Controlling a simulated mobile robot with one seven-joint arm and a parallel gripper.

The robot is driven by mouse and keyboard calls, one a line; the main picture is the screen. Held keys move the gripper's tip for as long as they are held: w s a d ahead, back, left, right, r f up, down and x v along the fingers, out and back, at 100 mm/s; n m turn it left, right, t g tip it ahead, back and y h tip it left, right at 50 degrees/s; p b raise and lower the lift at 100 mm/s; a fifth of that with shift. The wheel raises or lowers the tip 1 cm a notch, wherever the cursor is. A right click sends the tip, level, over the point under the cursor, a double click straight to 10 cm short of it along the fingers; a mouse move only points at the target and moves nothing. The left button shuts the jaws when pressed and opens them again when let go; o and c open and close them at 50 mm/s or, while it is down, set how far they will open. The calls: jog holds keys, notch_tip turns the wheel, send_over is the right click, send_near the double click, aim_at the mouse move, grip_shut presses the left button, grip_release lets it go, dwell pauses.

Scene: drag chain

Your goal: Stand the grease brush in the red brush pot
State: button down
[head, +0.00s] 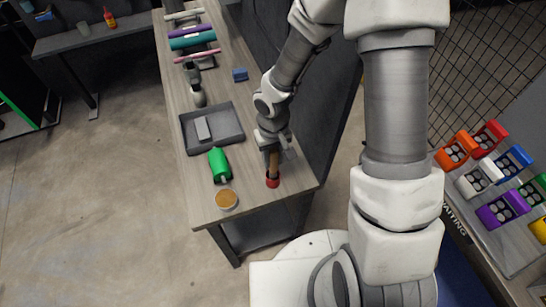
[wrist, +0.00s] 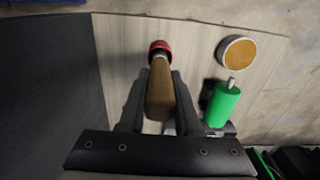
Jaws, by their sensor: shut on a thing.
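The grease brush has a brown wooden handle (head: 273,164), which also shows in the wrist view (wrist: 161,98). My gripper (head: 270,149) is shut on this handle, with one finger on each side in the wrist view (wrist: 160,80). The brush is roughly upright. Its lower end meets the mouth of the red brush pot (head: 272,183), and the pot's red rim shows around it in the wrist view (wrist: 160,46). The bristles are hidden, and I cannot tell how deep they sit. The pot stands near the table's front end.
A dark panel (head: 330,130) rises along the right side.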

jog(key=c, duration=0.5)
grip_release()
notch_tip(320, 180, up, 17)
jog(key=shift+r+p, duration=0.2)
jog(key=shift+p, duration=1)
jog(key=shift+r, duration=0.1)
